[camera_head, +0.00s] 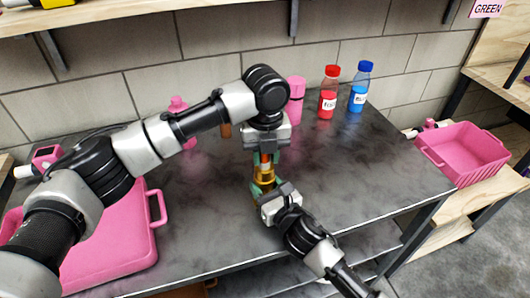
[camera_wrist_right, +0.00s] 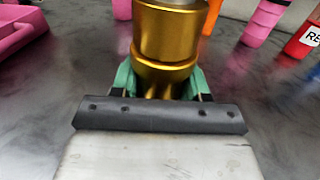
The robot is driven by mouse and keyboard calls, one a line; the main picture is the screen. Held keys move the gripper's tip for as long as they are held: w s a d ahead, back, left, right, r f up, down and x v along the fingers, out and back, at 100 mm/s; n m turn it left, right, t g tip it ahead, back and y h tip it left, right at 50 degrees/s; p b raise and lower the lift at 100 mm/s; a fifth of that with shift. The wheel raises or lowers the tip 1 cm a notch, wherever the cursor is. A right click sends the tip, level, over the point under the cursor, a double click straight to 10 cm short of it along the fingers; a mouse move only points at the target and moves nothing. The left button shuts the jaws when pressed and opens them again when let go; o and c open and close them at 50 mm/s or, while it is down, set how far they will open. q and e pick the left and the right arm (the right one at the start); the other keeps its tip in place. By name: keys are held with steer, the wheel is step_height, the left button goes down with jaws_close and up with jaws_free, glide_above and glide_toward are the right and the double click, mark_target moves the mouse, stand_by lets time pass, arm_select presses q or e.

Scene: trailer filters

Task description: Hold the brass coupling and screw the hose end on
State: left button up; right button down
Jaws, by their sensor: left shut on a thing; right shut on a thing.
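The brass coupling (camera_head: 264,177) is gold and stands between my two grippers above the dark table. It fills the middle of the right wrist view (camera_wrist_right: 168,45). My right gripper (camera_head: 267,190) is shut on the coupling from the front, its green fingers (camera_wrist_right: 127,82) on either side of the lower part. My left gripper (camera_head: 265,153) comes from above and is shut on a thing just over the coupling. An orange-brown piece shows between its fingers, probably the hose end, but mostly hidden. I cannot tell whether it is threaded on the coupling.
A red bottle (camera_head: 328,95), a blue bottle (camera_head: 359,90) and a pink bottle (camera_head: 295,98) stand at the back of the table (camera_head: 350,160). A pink case (camera_head: 110,240) lies at left. A pink basket (camera_head: 462,150) stands at right. A wooden shelf (camera_head: 110,12) hangs above.

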arm_select(q)
steer(key=o, duration=1.1)
steer(key=shift+r, duration=0.1)
step_height(320, 180, up, 12)
steer(key=shift+f, duration=0.1)
arm_select(e)
steer(key=shift+c, duration=2.4)
jaws_free()
steer(key=shift+s+d, duration=0.1)
arm_select(q)
steer(key=shift+f+b, duration=0.35)
steer(key=shift+b, duration=0.05)
arm_select(e)
steer(key=v, duration=1)
steer(key=shift+s+d, duration=0.15)
steer(key=shift+s, duration=0.1)
